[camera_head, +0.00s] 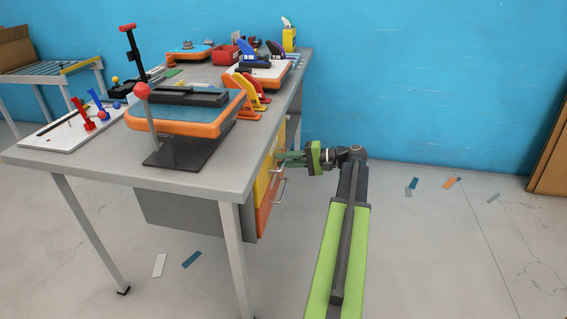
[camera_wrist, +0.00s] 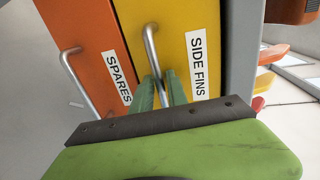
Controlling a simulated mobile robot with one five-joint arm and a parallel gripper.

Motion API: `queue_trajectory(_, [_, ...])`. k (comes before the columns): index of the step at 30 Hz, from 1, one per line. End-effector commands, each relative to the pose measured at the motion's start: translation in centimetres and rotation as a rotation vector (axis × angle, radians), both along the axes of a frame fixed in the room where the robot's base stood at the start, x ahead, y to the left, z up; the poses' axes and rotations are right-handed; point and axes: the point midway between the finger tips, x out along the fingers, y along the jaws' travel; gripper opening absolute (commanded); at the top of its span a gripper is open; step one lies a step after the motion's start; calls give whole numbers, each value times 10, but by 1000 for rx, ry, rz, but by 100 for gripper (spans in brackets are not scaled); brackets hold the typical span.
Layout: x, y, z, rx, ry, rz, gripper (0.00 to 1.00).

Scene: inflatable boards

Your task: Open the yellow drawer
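The yellow drawer (camera_wrist: 185,25), labelled SIDE FINS, is at the right end of the workbench, and its front also shows in the head view (camera_head: 263,184). It looks shut. Its silver bar handle (camera_wrist: 151,45) stands out from the front. My gripper (camera_wrist: 160,85) is at this handle, with one green finger on each side of the bar and little gap between them. It looks shut on the handle. In the head view my gripper (camera_head: 288,158) reaches the drawer from the right. The exact finger contact is partly hidden.
An orange drawer (camera_wrist: 85,40) labelled SPARES, with its own handle (camera_wrist: 75,80), is beside the yellow one. The workbench (camera_head: 110,152) carries boards, fins and tools. A blue wall (camera_head: 420,80) is behind. The floor to the right is mostly clear.

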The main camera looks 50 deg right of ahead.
Motion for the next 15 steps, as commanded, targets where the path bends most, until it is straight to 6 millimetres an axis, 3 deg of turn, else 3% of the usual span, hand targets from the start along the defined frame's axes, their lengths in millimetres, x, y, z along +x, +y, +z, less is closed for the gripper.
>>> queue_trajectory(8, [2,1,0,0,0,1,19])
queue_trajectory(12, [2,2,0,0,0,1,1])
queue_trajectory(15, [2,2,0,0,0,2,0])
